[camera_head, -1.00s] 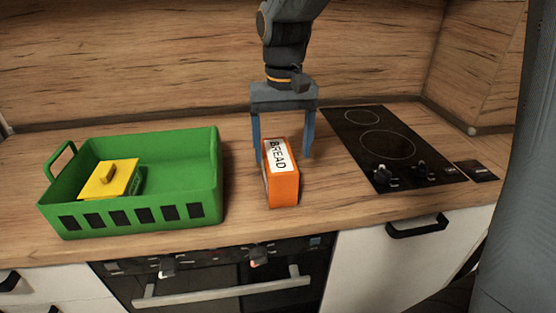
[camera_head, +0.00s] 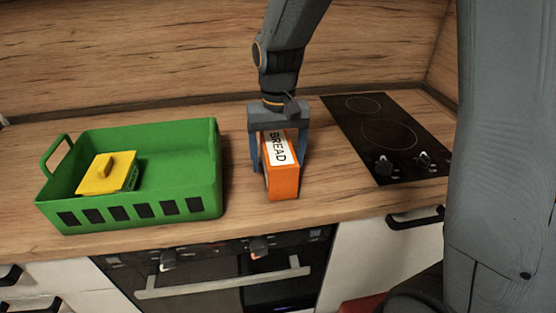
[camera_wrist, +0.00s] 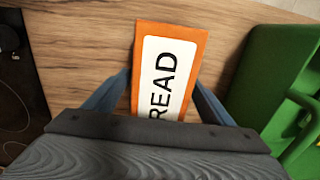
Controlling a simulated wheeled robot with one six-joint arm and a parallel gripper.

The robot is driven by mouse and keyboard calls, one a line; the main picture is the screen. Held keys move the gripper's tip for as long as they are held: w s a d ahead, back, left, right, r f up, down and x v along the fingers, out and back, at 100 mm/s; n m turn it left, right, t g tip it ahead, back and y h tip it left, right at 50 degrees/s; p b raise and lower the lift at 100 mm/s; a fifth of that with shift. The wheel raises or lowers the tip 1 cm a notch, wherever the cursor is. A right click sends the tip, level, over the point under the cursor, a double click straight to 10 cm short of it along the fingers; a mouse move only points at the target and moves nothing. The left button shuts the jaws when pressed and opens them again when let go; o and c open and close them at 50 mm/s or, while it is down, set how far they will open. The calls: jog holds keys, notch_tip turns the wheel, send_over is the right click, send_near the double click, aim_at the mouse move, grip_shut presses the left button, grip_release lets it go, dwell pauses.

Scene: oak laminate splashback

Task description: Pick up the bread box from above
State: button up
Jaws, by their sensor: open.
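The orange bread box (camera_head: 283,182) stands on the wooden counter between the green basket and the hob, its white BREAD label facing up. My gripper (camera_head: 281,170) is over it from above, open, with one blue finger on each side of the box. In the wrist view the box (camera_wrist: 200,48) lies between the fingers, and my gripper (camera_wrist: 163,95) hides its near end. A gap shows beside the right finger in the head view; I cannot tell whether either finger touches the box.
A green basket (camera_head: 190,160) with a yellow-lidded box (camera_head: 108,174) inside stands at the left, and its edge also shows in the wrist view (camera_wrist: 262,85). A black hob (camera_head: 385,135) with knobs lies to the right. An oven handle (camera_head: 225,283) runs along the front below the counter.

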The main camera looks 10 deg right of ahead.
jog(key=shift+f, duration=0.3)
jog(key=c, duration=1.5)
